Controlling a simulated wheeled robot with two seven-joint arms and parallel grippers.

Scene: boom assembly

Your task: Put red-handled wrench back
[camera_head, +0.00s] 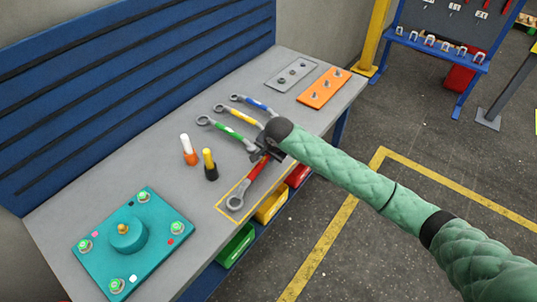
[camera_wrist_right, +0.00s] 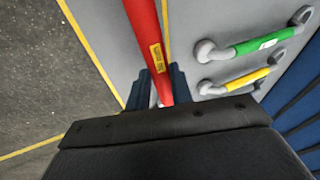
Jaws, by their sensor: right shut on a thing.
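The red-handled wrench (camera_head: 257,168) lies over the grey workbench near its front edge, with its grey ring end (camera_head: 235,202) inside a yellow outlined rectangle. My right gripper (camera_head: 262,152) is shut on its red handle near the far end, and covers that end in the head view. In the right wrist view, the red handle (camera_wrist_right: 146,32) with a yellow label runs between the two fingers (camera_wrist_right: 158,88). I cannot tell whether the wrench touches the bench. My left gripper does not show in either view.
Green (camera_head: 228,133), yellow (camera_head: 238,114) and blue (camera_head: 258,104) wrenches lie beyond it. Two small bottles (camera_head: 210,165), a teal fixture (camera_head: 128,245), and grey and orange plates (camera_head: 323,88) stand on the bench. Coloured bins (camera_head: 272,205) sit below the front edge.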

